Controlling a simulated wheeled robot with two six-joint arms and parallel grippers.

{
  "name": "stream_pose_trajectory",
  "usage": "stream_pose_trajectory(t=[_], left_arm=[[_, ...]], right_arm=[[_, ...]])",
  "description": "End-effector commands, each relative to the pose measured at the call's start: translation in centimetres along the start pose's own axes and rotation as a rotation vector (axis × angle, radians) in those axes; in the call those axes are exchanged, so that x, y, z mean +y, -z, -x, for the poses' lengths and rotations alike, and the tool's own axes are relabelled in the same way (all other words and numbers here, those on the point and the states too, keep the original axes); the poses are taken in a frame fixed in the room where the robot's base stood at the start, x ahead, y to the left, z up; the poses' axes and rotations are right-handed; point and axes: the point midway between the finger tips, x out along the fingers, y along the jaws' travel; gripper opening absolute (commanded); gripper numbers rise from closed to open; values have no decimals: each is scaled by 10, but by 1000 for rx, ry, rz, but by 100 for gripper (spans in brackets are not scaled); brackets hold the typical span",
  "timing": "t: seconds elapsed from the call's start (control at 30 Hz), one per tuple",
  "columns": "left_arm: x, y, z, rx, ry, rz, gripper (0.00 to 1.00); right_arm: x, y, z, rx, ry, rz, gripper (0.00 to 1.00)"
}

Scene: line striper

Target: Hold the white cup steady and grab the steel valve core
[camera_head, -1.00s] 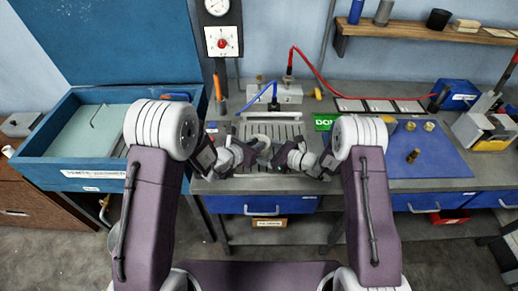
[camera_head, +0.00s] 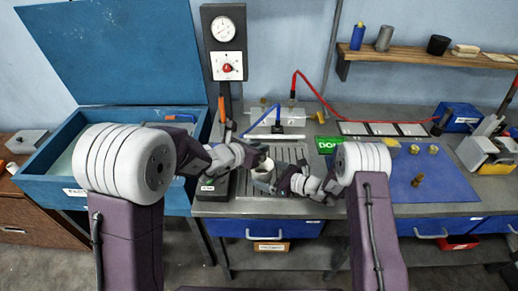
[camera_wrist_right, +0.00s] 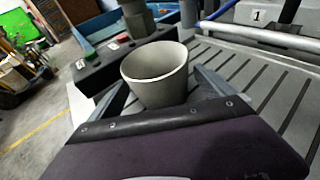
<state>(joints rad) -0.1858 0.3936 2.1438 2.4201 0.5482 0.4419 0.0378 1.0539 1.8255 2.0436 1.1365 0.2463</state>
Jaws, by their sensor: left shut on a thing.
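The white cup (camera_head: 263,178) stands mouth up over the slotted part of the bench, between my two grippers. It is large in the right wrist view (camera_wrist_right: 157,76), where its visible inner wall is bare. My right gripper (camera_head: 276,184) is low at the cup's right side. In the right wrist view its fingers are spread on both sides of the cup; I cannot tell if they touch it.
A gauge panel (camera_head: 224,45) stands behind on the left, beside an open blue chest (camera_head: 55,190). A blue mat (camera_head: 450,180) with several brass-coloured pieces lies on the right. A blue and a red hose run behind the grippers.

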Motion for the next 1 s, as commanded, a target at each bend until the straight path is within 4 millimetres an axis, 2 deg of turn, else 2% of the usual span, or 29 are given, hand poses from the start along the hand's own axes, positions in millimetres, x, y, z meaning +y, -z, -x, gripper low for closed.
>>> stream_pose_trajectory(t=[0.27, 0.37, 0.47, 0.73, 0.87, 1.0], left_arm=[[0, 0, 0, -1, 0, 0, 0], [0, 0, 0, -1, 0, 0, 0], [0, 0, 0, -1, 0, 0, 0], [0, 0, 0, -1, 0, 0, 0], [0, 0, 0, -2, 0, 0, 0], [0, 0, 0, -2, 0, 0, 0]], right_arm=[[0, -1, 0, -3, 1, 1, 97], [-1, -1, 6, -3, 2, 1, 97], [-2, -1, 25, -2, 5, -1, 97], [-2, -1, 93, -2, 5, -1, 97], [-2, -1, 112, -2, 4, 1, 97], [-1, 0, 120, -2, 1, 0, 97]])
